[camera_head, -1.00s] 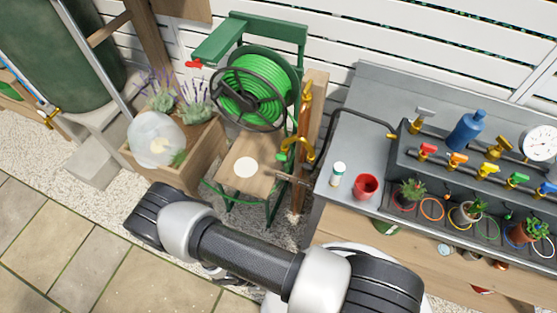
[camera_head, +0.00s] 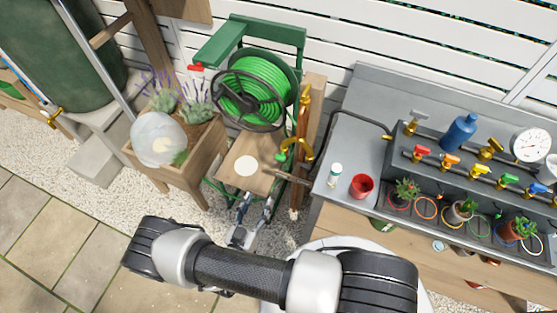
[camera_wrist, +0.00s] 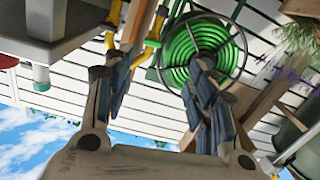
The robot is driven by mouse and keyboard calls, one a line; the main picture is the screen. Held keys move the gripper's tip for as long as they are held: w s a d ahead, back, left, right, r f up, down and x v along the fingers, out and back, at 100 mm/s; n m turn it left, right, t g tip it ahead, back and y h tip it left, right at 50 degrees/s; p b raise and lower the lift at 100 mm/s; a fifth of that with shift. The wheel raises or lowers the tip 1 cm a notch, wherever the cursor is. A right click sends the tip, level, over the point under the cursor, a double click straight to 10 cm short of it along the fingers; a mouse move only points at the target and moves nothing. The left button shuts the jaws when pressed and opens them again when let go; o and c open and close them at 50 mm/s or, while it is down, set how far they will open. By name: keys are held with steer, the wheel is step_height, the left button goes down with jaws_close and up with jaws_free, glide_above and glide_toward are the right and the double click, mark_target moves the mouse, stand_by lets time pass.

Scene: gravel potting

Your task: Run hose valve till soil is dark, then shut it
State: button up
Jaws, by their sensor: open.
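The wooden planter (camera_head: 195,170) at left holds lavender and brown soil (camera_head: 198,132); a translucent pale globe covers part of it. The hose reel (camera_head: 262,85) with bright green hose stands right of it. A brass tap with a green handle (camera_head: 281,157) and yellow spout is on the wooden post below the reel, right of the small wooden stand; in the wrist view a green-and-yellow fitting (camera_wrist: 152,43) shows between the fingers. My gripper (camera_head: 256,200) is open and empty, low in front of the stand and apart from the tap. Its fingers also show in the wrist view (camera_wrist: 155,80).
A wooden stand (camera_head: 262,183) with a pale disc on top is just beyond my gripper. The grey bench (camera_head: 345,130) at right carries a red cup (camera_head: 361,186), a white bottle (camera_head: 335,174), a blue bottle (camera_head: 459,132) and several coloured valves. Paving at lower left is clear.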

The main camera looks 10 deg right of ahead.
steer(key=r, duration=0.1)
steer(key=b, duration=0.3)
glide_toward(279, 160)
steer(key=shift+h, duration=0.3)
steer(key=x, duration=0.9)
steer(key=shift+w+f, duration=0.15)
steer(key=shift+c, duration=0.2)
steer(key=c, duration=1)
